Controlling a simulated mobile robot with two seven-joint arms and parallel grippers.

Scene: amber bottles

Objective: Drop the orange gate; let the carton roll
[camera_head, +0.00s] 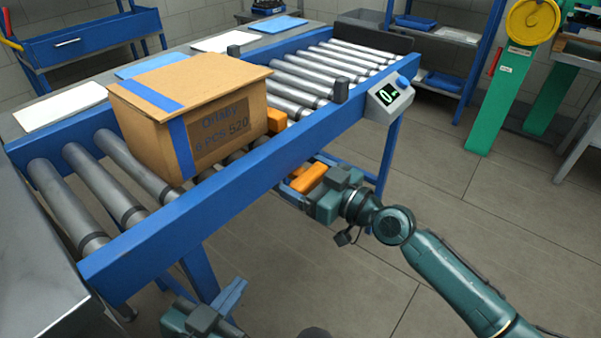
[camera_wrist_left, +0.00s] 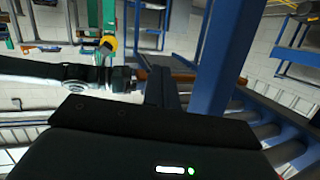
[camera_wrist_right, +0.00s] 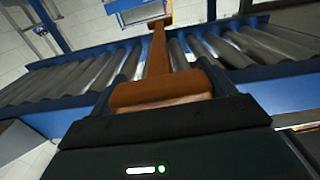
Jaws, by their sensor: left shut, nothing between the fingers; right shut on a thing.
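The cardboard carton (camera_head: 170,125), with blue tape and printed lettering, sits upright on the conveyor rollers. The orange gate (camera_head: 277,121) stands up between the rollers at the carton's right side; whether they touch I cannot tell. Its orange handle (camera_head: 309,178) is below the near blue rail. My right gripper (camera_head: 318,190) is shut on this handle. In the right wrist view the handle (camera_wrist_right: 165,91) is between the fingers, and the gate's bar rises through the rollers. My left gripper (camera_head: 237,290) is shut and empty, low in front of the conveyor. Its fingers (camera_wrist_left: 161,88) show in the left wrist view.
The rollers (camera_head: 300,85) right of the gate are clear up to a dark end stop (camera_head: 375,35). A box with a lit display (camera_head: 388,98) and blue button is on the near rail. Blue conveyor legs (camera_head: 200,270) stand near my left gripper.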

